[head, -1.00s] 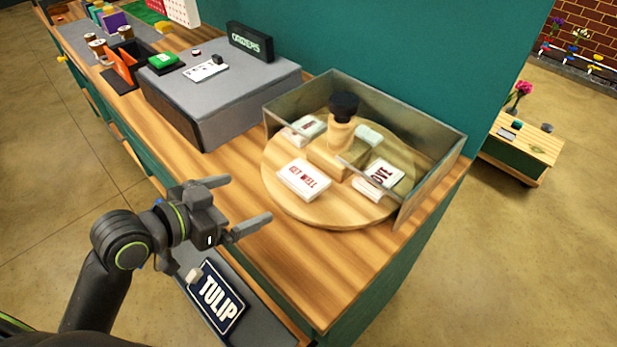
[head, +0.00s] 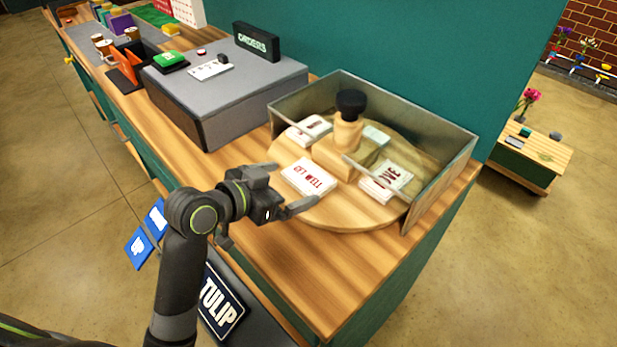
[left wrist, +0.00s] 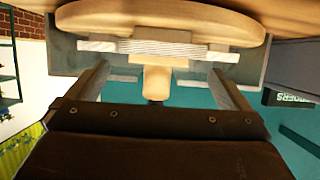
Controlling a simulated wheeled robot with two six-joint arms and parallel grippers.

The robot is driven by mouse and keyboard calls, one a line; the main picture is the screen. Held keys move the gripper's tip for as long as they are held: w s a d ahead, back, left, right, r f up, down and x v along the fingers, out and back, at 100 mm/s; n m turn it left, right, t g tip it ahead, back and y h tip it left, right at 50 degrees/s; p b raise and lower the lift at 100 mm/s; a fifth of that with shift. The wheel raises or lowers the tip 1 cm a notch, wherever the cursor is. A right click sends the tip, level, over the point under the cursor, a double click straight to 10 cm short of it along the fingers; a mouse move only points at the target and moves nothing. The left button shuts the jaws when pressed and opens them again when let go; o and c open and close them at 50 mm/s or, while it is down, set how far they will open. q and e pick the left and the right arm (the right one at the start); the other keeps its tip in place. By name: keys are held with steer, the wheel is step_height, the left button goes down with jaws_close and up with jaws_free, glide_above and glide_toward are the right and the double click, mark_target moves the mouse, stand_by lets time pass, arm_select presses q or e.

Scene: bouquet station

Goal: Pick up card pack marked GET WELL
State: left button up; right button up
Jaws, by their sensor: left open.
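The white card pack marked GET WELL (head: 309,179) in red lies flat on the near side of the round wooden turntable (head: 340,217). My left gripper (head: 291,186) is open and empty, its fingertips at the near edge of that pack. In the left wrist view, which looks upside down, the edges of white packs (left wrist: 150,48) show on the turntable, beyond and between the open fingers (left wrist: 162,78). I cannot tell whether a fingertip touches the pack. My right gripper is not in view.
A pack marked LOVE (head: 386,181) lies to the right, and other packs lie behind. A wooden post with a black knob (head: 351,103) stands in the centre. Clear and grey panels (head: 437,133) enclose the back and right. A grey block (head: 215,98) stands left.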

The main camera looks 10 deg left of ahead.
mark_target(308, 177)
arm_select(q)
steer(key=shift+p+x, duration=0.5)
steer(key=shift+x, duration=2.1)
steer(key=c, duration=0.7)
